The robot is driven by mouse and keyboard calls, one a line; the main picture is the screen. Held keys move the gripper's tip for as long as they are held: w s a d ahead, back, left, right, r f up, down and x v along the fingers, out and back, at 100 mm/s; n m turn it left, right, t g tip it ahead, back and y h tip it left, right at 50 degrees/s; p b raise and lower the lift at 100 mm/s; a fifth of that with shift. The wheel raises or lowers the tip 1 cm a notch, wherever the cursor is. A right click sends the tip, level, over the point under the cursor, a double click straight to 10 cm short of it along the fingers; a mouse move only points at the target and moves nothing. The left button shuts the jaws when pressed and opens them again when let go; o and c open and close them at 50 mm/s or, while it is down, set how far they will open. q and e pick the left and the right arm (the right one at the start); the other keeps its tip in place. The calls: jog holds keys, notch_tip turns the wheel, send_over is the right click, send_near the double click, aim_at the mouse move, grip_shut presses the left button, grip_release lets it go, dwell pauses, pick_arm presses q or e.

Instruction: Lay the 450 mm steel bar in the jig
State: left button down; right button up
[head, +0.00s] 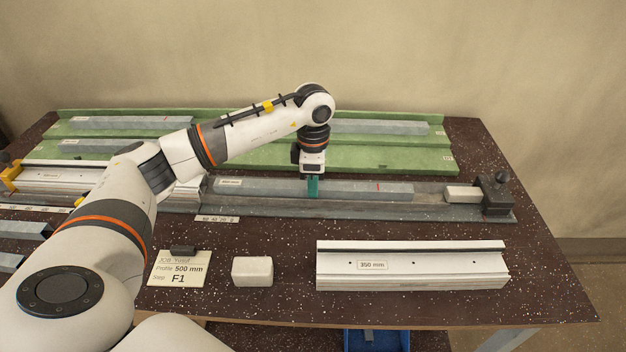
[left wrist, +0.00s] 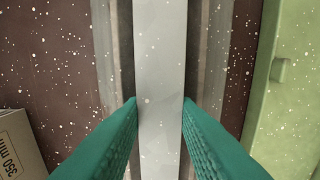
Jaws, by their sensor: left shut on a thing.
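A long grey steel bar (head: 350,191) with a red mark near its right end lies lengthwise along the jig's grey channel (head: 440,212). Its small label is too small to read. My left gripper (head: 313,188) points straight down and is shut on the bar near its middle. In the left wrist view the bar (left wrist: 160,60) runs between the two green fingers (left wrist: 160,120), with the channel's walls on both sides. I cannot tell whether the bar touches the channel floor. My right gripper is not in view.
A dark end stop with a knob (head: 496,195) and a pale block (head: 462,194) are at the jig's right end. A green rack (head: 390,157) with other bars lies behind. In front are a 350 mm profile (head: 411,272), a white block (head: 252,271) and a job card (head: 180,269).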

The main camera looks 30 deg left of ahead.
pick_arm(q)
jog(key=c, duration=1.4)
grip_release()
jog(key=shift+f, duration=0.15)
jog(key=shift+r, duration=0.6)
notch_tip(320, 180, up, 12)
jog(key=shift+f, duration=0.25)
